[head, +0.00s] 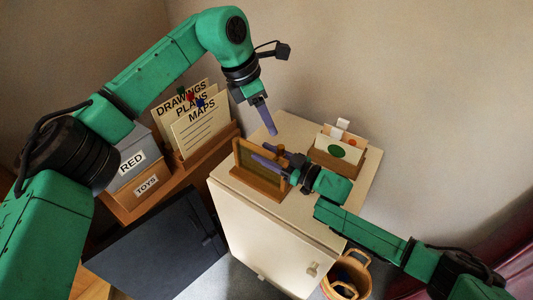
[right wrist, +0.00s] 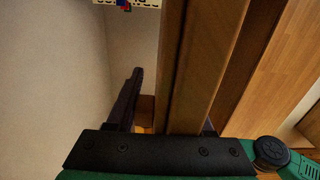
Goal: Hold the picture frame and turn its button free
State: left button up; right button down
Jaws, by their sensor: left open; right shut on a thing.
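The picture frame (head: 243,165), a brown wooden frame with a dull olive panel, stands upright on the white cabinet top (head: 298,126) in the head view. My right gripper (head: 272,158) reaches in from the right and is shut on the frame's right part, hiding some of it. In the right wrist view the frame's wooden bars (right wrist: 190,70) rise close in front of the gripper, beside a dark finger (right wrist: 126,100). My left gripper (head: 266,118) is open and empty, pointing down above and behind the frame, apart from it. I cannot make out the button.
A wooden box with cards (head: 338,160) stands at the right of the cabinet top. A wicker basket (head: 352,270) stands below right. The cabinet top's back is clear.

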pick_arm(q)
jog(key=d+r+n+t+h, duration=0.1)
jog(key=d+r+n+h, duration=0.1)
jog(key=d+r+h, duration=0.6)
jog(key=d+r+n+h, duration=0.1)
jog(key=d+r+h, duration=0.2)
jog(key=d+r, duration=0.5)
notch_tip(320, 180, up, 11)
jog(key=w+a+n+t+h, duration=0.3)
jog(key=n+t+h, duration=0.1)
jog(key=n, duration=0.2)
jog(key=w+a+r+n+t+y, duration=0.35)
jog(key=w+n+t, duration=0.4)
jog(key=n, duration=0.45)
jog(key=w+a+f+n+t+y, duration=0.2)
jog(key=w+a+n+y, duration=0.1)
jog(key=n, duration=0.3)
jog(key=n+g+y, duration=0.9)
jog(key=n+g, duration=0.1)
jog(key=g, duration=0.4)
send_over(281, 146)
notch_tip(281, 146, down, 29)
jog(key=f, duration=0.8)
jog(key=shift+s+a+f, duration=0.15)
jog(key=shift+a+f, duration=0.05)
jog(key=shift+f, duration=0.1)
